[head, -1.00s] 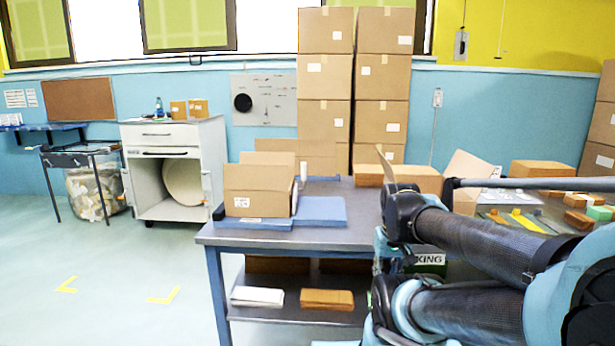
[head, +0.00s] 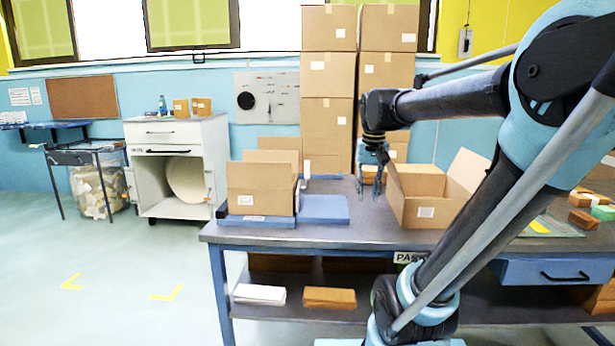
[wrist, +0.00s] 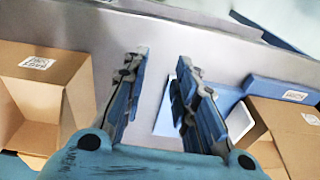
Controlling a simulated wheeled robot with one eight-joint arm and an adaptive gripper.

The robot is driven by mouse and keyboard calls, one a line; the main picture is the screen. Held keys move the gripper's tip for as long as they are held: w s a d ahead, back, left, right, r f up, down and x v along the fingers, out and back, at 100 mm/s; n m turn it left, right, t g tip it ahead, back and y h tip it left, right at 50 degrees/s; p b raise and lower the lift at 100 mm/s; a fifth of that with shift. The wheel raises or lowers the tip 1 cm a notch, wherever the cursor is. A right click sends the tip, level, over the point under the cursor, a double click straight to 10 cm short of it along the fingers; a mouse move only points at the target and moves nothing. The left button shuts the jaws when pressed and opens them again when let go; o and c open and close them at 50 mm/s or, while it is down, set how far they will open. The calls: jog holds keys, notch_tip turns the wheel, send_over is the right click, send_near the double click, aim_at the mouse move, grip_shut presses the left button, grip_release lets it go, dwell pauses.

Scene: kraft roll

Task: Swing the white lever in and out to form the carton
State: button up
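The brown carton (head: 260,191) sits upright on the blue forming base (head: 258,221) at the left of the table; its label and part of it show at the right in the wrist view (wrist: 297,135). The white lever (head: 306,166) stands upright at the carton's right side in the head view. A whitish rounded part in the wrist view (wrist: 240,122), between the right finger and the carton, may be the lever. My gripper (head: 372,190) hangs over the table, right of the lever and apart from it. Its fingers (wrist: 158,85) are spread, with nothing between them.
A second open carton (head: 425,210) stands just right of my gripper and shows at the left in the wrist view (wrist: 42,95). A flat blue plate (head: 323,209) lies right of the forming base. Tall carton stacks (head: 328,75) stand behind. Bare grey tabletop (head: 350,237) runs along the front.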

jog(key=w+a+r, duration=0.4)
jog(key=w+r, duration=0.1)
jog(key=w, duration=0.3)
jog(key=w+a+r, duration=0.5)
jog(key=w+r, duration=0.1)
jog(key=w, duration=0.1)
notch_tip(320, 180, up, 3)
jog(key=m+g, duration=0.1)
jog(key=m, duration=0.1)
send_over(307, 181)
jog(key=f, duration=1.7)
jog(key=shift+w, duration=0.4)
grip_shut()
